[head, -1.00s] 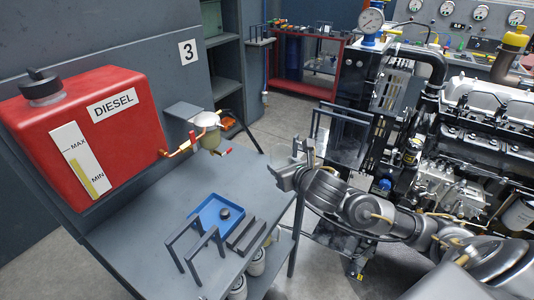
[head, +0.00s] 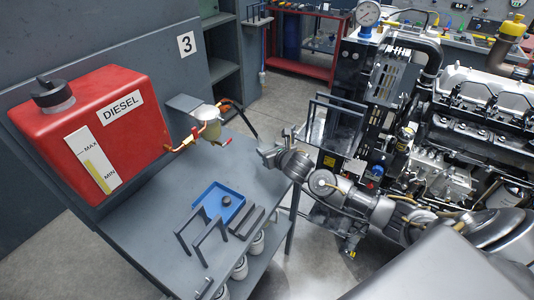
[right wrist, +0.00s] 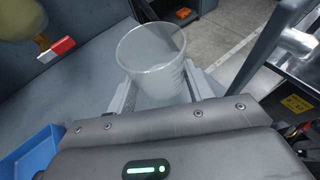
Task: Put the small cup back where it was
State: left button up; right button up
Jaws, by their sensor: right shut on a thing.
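The small cup (right wrist: 152,52) is clear and see-through, with faint marks on its side. In the right wrist view it sits between the two fingers of my right gripper (right wrist: 160,78), which is shut on it. In the head view my right gripper (head: 268,155) is over the right back edge of the grey table (head: 160,212). The cup is hard to make out there. My left gripper does not show.
A red diesel tank (head: 90,130) stands at the left. A blue tray (head: 207,212) and dark racks lie on the tabletop. The engine (head: 475,125) fills the right side.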

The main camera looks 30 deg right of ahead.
jog(key=shift+w+d+f, duration=0.1)
jog(key=shift+w+f, duration=0.9)
jog(key=shift+f, duration=0.2)
notch_tip(320, 180, down, 2)
jog(key=shift+f+p, duration=0.1)
jog(key=shift+p, duration=0.6)
jog(key=shift+f, duration=0.4)
jog(key=shift+f, duration=0.15)
jog(key=shift+f, duration=0.1)
jog(key=o, duration=1)
